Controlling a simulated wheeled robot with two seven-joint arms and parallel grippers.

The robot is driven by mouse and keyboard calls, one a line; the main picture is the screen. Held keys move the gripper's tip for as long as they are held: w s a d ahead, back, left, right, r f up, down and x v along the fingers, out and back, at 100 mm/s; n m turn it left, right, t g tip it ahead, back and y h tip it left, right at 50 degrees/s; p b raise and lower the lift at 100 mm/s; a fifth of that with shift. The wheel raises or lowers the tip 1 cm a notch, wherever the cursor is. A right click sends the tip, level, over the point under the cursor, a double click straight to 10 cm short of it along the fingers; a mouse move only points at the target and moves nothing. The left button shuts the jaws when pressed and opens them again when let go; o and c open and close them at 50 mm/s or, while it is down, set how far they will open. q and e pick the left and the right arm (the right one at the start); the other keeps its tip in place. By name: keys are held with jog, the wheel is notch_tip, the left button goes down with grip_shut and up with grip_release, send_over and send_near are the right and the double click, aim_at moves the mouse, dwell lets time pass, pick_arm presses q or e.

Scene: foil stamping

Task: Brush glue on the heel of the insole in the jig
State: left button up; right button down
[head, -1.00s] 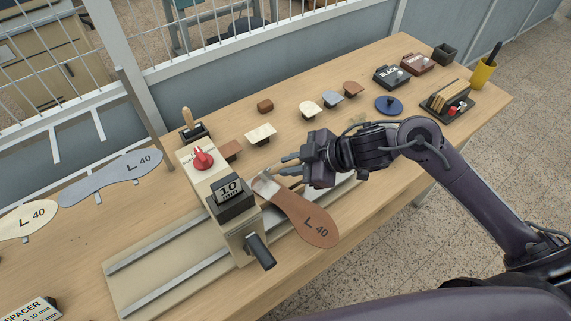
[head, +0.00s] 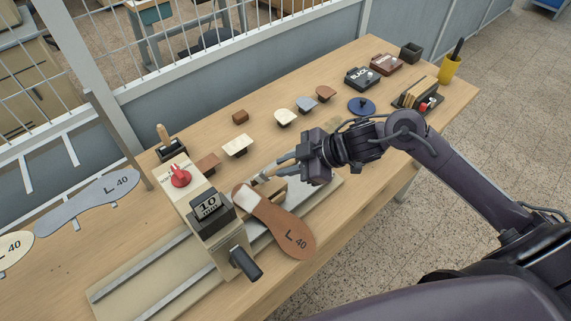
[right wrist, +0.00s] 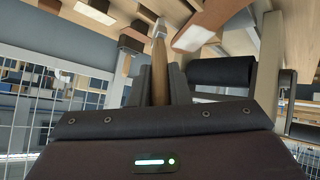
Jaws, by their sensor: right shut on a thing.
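The brown insole marked L 40 (head: 285,228) lies in the jig (head: 213,222), its heel end toward the jig's red knob. A whitish patch (head: 246,197) covers part of the heel; it also shows in the right wrist view (right wrist: 194,38). My right gripper (head: 279,172) is shut on the brush, whose wooden handle (right wrist: 160,72) stands between the fingers in the right wrist view. In the head view the brush tip is just beyond the heel, seemingly clear of it. My left gripper is out of view.
A small dark holder (head: 172,150) with a wooden handle stands behind the jig. Several sample pieces, a blue disc (head: 361,106), ink pads (head: 362,78) and a yellow cup (head: 449,70) line the table's back and right. Grey (head: 90,201) and cream insoles are at left.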

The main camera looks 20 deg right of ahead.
notch_tip(320, 180, up, 6)
jog(key=s+p, duration=0.2)
jog(key=p, duration=0.3)
jog(key=shift+s+d+f+p, duration=0.25)
jog(key=shift+d+p, duration=0.15)
jog(key=shift+r, duration=0.1)
jog(key=shift+s+d+r, duration=0.15)
jog(key=shift+s+r, duration=0.15)
jog(key=shift+r, duration=0.35)
jog(key=shift+s+d+r, duration=0.1)
jog(key=shift+s+r, duration=0.2)
jog(key=shift+r, duration=0.3)
